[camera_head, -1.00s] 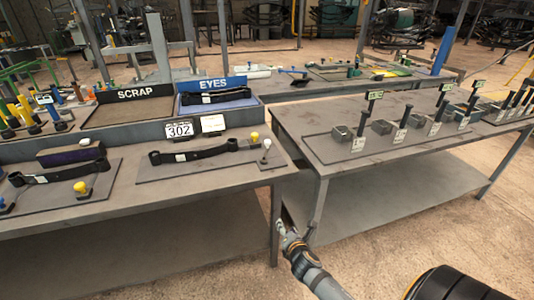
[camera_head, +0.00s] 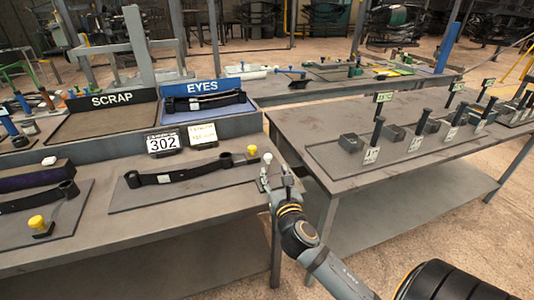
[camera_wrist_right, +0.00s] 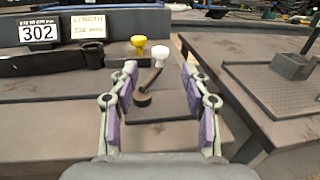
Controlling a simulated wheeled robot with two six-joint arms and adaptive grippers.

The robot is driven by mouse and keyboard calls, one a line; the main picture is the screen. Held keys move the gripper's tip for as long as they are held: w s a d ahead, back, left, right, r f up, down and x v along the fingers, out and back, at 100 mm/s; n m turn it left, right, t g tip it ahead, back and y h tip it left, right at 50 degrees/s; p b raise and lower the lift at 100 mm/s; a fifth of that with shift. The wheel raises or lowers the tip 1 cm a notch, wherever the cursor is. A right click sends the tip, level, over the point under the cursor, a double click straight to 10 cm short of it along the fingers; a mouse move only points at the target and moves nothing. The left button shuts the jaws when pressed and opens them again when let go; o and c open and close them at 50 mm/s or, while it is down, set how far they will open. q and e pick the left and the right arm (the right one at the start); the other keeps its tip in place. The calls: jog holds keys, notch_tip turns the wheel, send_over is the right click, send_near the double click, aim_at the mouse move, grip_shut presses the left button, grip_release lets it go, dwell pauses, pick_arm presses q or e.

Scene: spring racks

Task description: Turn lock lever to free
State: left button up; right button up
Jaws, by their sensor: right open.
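A small lever with a white knob (camera_head: 267,158) stands at the right end of the front-left bench, past the end of a dark leaf spring (camera_head: 190,174) on a flat plate. In the right wrist view the white knob (camera_wrist_right: 160,53) shows between my finger pads, and its stem slants down left to a dark round base (camera_wrist_right: 142,99). My right gripper (camera_head: 277,181) is open at the bench's right edge, beside the lever. In the wrist view both purple-padded fingers (camera_wrist_right: 158,80) stand clear of the knob. My left gripper is out of view.
A yellow knob (camera_head: 251,150) stands close to the white one, by the spring's eye. A 302 sign (camera_head: 163,142) and the SCRAP (camera_head: 112,99) and EYES (camera_head: 201,86) trays are behind. The right bench (camera_head: 300,118) holds several upright black-handled posts.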

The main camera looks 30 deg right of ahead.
aim_at(269, 158)
jog(key=shift+x, duration=0.9)
jog(key=x, duration=0.4)
jog(key=shift+w, duration=0.1)
jog(key=x, duration=0.3)
jog(key=shift+w+d, duration=0.25)
jog(key=shift+w, duration=0.1)
jog(key=c, duration=0.5)
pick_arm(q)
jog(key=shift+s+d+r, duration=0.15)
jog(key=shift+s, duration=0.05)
pick_arm(e)
jog(key=shift+f, duration=0.1)
grip_shut()
